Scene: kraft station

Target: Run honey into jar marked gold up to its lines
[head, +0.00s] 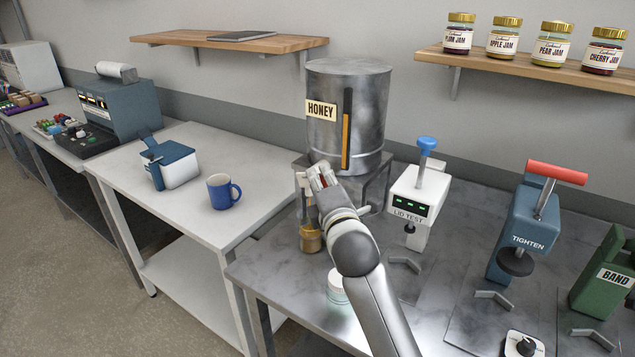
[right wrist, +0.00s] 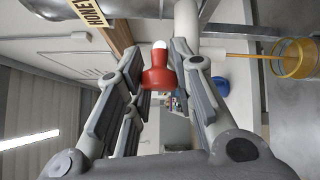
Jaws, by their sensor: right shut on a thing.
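The steel honey tank (head: 350,115), labelled HONEY, stands on a metal frame at the back of the bench. My right gripper (head: 322,182) is shut on the red tap handle (right wrist: 158,72) low on the tank's front. A glass jar (head: 310,240) stands under the tap, and it also shows in the right wrist view (right wrist: 296,58). A thin amber stream of honey (right wrist: 242,55) runs into the jar. Amber honey shows inside it, but its level against any lines is too small to tell. No gold mark is readable on it. My left gripper is out of view.
Another jar (head: 337,290) with a pale green band stands nearer, partly behind my right arm. The LID TEST device (head: 418,205), TIGHTEN press (head: 525,235) and BAND device (head: 605,280) stand to the right. A blue mug (head: 220,192) is on the left table.

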